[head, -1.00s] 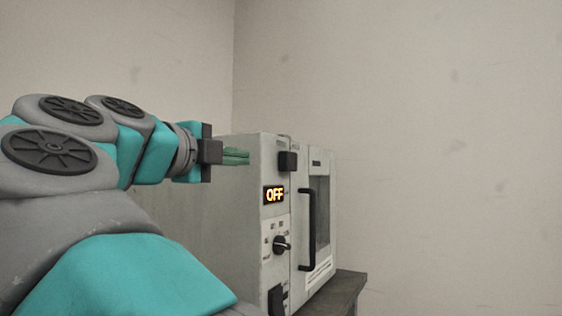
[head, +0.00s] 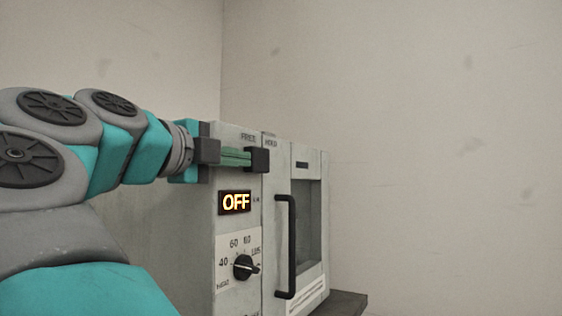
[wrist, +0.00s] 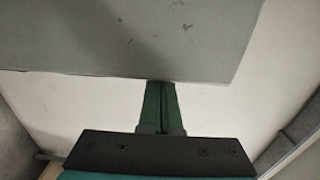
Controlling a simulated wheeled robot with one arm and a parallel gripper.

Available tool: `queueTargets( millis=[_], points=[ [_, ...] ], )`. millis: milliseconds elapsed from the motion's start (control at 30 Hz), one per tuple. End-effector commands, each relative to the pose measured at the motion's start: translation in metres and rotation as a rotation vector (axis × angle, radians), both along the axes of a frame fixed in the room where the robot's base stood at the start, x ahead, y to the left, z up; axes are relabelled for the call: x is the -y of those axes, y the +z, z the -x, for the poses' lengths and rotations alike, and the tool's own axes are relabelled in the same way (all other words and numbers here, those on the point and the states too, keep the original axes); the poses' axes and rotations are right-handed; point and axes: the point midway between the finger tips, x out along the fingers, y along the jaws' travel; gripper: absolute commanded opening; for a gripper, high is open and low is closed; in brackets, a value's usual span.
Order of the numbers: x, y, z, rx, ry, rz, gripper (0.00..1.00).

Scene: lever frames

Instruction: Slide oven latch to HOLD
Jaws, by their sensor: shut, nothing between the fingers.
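The oven (head: 230,270) is a grey box with a lit OFF display. Its latch is a black block (head: 259,160) high on the front, below the printed words FREE on the left and HOLD on the right. The block lies between the two words. My gripper (head: 248,158) has its green fingers shut together and empty. Their tips are at the latch's left side in the head view; I cannot tell whether they touch it. In the wrist view the shut fingers (wrist: 160,86) end at the edge of a grey panel (wrist: 120,40), and the latch does not show.
Below the latch are the display (head: 235,202) and a black dial knob (head: 245,267). A vertical black door handle (head: 286,245) stands out to the right. The oven rests on a dark stand (head: 348,302). The space right of it is clear up to the wall (head: 440,150).

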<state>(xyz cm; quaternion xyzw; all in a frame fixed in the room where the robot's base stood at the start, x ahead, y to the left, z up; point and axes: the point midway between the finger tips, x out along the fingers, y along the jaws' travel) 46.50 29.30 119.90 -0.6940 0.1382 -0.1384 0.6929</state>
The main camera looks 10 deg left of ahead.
Motion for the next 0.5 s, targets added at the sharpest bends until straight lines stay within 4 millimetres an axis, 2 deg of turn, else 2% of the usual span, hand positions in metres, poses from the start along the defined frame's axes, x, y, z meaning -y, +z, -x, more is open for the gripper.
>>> queueTargets(
  millis=[500],
  points=[
    [0.0004, 0.0012, -0.0021, 0.0, 0.001, -0.001, 0.0]
  ],
)
